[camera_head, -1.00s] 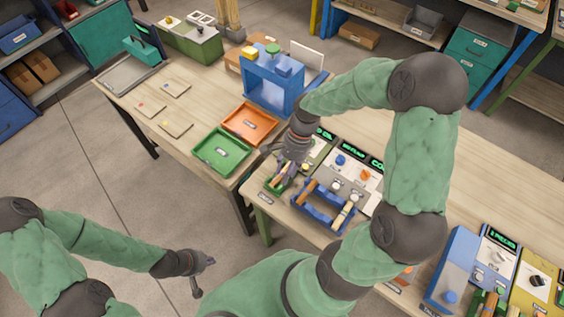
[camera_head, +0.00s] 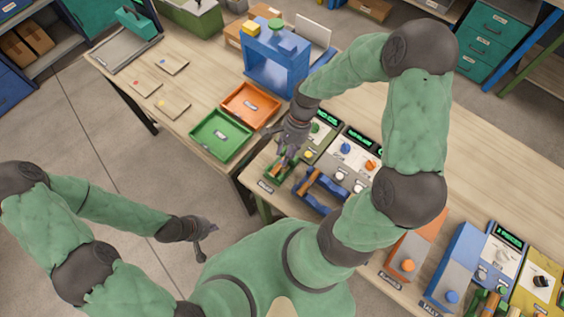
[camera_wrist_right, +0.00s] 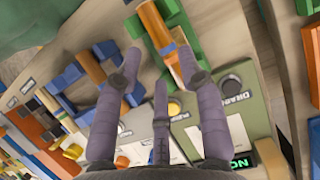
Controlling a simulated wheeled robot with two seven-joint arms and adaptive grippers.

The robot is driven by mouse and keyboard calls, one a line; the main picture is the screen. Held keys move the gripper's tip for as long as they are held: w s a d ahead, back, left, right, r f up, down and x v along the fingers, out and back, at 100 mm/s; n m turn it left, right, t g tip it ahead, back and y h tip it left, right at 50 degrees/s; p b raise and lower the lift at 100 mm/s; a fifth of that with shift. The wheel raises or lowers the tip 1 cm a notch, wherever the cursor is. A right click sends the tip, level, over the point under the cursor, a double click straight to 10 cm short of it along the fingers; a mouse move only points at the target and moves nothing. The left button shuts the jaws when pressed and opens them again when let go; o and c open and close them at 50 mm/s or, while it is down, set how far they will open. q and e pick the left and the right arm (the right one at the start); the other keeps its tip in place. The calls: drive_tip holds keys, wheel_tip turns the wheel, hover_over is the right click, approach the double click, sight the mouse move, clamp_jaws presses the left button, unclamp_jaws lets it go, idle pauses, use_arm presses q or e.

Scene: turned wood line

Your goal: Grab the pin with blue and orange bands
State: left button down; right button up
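My right gripper (camera_head: 288,160) is over the green rack (camera_head: 275,179) at the table's near left edge. In the right wrist view its fingers (camera_wrist_right: 160,65) are spread, with a gap between them. A wooden pin (camera_wrist_right: 154,26) with an orange-brown body and a bluish band lies in the green rack (camera_wrist_right: 206,27), just beyond and between the fingertips. I cannot tell whether they touch it, and its full banding is hard to read. A blue rack (camera_head: 309,199) beside it holds another wooden pin (camera_head: 328,186). My left gripper (camera_head: 205,238) is spread and empty over the floor.
Panels with knobs and green displays (camera_head: 359,139) stand behind the racks. A green tray (camera_head: 221,136) and an orange tray (camera_head: 251,103) lie on the left table, near a blue machine (camera_head: 275,60). More boxes and panels (camera_head: 459,265) stand at the lower right.

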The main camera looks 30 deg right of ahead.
drive_tip(key=shift+b+x, duration=0.3)
drive_tip(key=shift+x, duration=1.65)
drive_tip(key=c, duration=0.6)
